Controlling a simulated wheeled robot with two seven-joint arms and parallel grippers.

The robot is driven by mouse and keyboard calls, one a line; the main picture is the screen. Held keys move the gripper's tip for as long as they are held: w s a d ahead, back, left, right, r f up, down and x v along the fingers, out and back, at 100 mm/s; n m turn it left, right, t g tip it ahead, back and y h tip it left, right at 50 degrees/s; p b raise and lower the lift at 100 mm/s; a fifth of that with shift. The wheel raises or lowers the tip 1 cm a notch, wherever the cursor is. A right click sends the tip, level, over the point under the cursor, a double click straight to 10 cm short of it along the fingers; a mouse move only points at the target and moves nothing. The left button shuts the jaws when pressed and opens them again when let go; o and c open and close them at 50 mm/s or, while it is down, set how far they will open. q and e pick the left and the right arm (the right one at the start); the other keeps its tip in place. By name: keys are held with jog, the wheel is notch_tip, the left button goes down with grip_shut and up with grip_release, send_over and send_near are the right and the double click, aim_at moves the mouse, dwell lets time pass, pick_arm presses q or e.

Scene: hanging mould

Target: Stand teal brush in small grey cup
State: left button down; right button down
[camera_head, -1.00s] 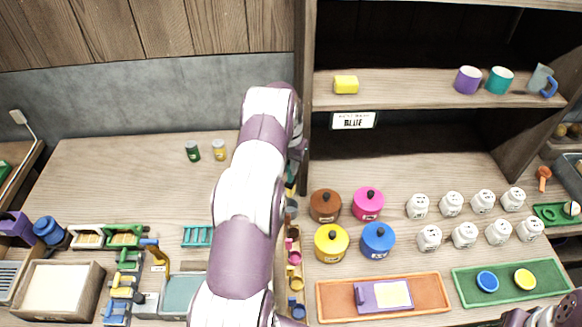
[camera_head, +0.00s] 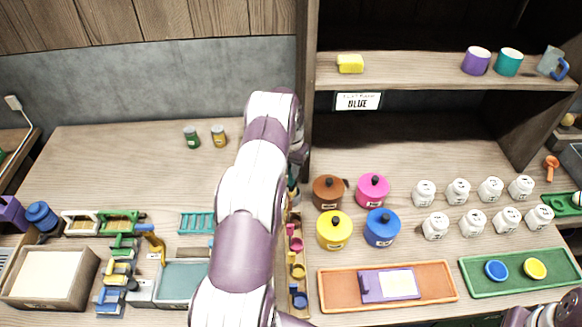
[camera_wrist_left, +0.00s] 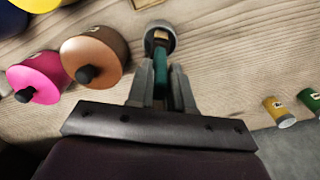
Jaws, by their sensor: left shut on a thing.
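My left gripper (camera_wrist_left: 162,92) is shut on the teal brush (camera_wrist_left: 160,66), whose handle shows between the fingers in the left wrist view. The brush's far, brownish end lies over or inside the mouth of the small grey cup (camera_wrist_left: 168,29); I cannot tell how deep it is. In the head view the cup (camera_head: 293,197) stands just right of my left arm, mostly hidden. The left gripper (camera_head: 296,172) is largely hidden by the arm there. Only part of my right arm shows at the lower right corner.
Brown (camera_head: 328,192), pink (camera_head: 373,190), yellow (camera_head: 334,231) and blue (camera_head: 382,228) lidded pots stand close right of the cup. A tray of small coloured cups (camera_head: 297,262) lies in front. Two small jars (camera_head: 219,137) stand at the back left. The shelf upright (camera_head: 306,100) rises behind.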

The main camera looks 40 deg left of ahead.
pick_arm(q)
jog(key=shift+w+f, duration=0.1)
jog(key=shift+f, duration=0.4)
jog(key=c, duration=1.2)
grip_release()
jog(key=shift+r, duration=0.1)
jog(key=shift+c, duration=0.2)
jog(key=o, duration=0.3)
